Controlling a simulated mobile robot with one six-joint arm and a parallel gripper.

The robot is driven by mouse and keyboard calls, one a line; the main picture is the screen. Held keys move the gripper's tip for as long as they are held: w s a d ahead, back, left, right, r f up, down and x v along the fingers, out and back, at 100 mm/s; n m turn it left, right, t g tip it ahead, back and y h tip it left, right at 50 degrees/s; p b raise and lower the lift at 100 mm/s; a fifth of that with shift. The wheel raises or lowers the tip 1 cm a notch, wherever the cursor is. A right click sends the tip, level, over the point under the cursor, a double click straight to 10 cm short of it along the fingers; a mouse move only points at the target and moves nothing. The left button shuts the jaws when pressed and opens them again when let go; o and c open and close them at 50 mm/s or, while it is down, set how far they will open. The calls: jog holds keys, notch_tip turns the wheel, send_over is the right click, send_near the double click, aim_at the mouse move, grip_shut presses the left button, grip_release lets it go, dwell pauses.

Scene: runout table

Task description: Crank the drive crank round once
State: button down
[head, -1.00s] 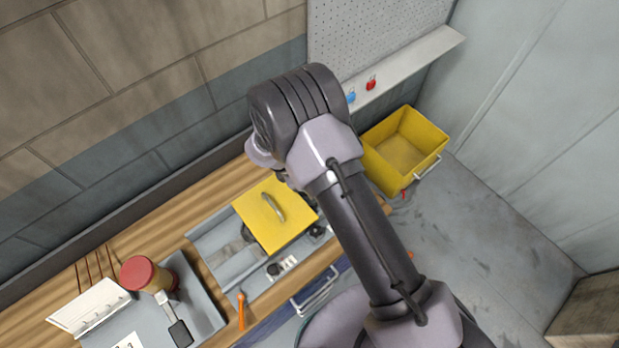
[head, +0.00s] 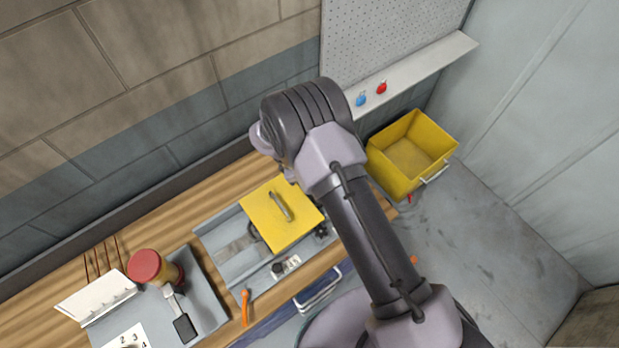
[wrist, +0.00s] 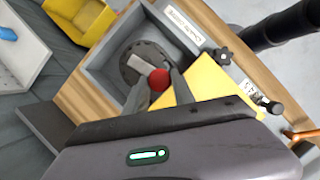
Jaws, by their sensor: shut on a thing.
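The drive crank is in the wrist view: a dark round disc (wrist: 134,62) with a pale arm (wrist: 143,68) and a red knob (wrist: 159,79). It sits inside a grey tray (wrist: 93,62) at the end of the bench. My gripper (wrist: 160,84) has its fingers on either side of the red knob and is shut on it. In the head view my arm hides the crank and the gripper. A yellow cover (head: 296,232) with a handle lies over the tray's middle, and it also shows beside my right finger in the wrist view (wrist: 208,86).
A yellow bin (head: 423,141) stands beyond the bench's right end. A blue item (head: 361,100) and a red item (head: 382,87) are on the wall shelf. A red-topped cylinder (head: 146,266) and an orange-handled tool (head: 245,308) are at the left. A black knob (wrist: 222,56) is close to the crank.

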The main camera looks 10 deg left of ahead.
jog(key=c, duration=1.1)
grip_release()
jog(key=shift+w+d, duration=0.1)
jog(key=shift+o, duration=0.2)
notch_tip(320, 180, up, 4)
jog(key=p, duration=0.3)
jog(key=shift+f, duration=0.2)
jog(key=s+d+b, duration=0.1)
jog(key=s+d, duration=0.3)
jog(key=s, duration=0.3)
jog(key=s+d+r+b, duration=0.1)
jog(key=s+d+b, duration=0.1)
jog(key=s+d, duration=0.2)
jog(key=s, duration=0.3)
jog(key=shift+r, duration=0.2)
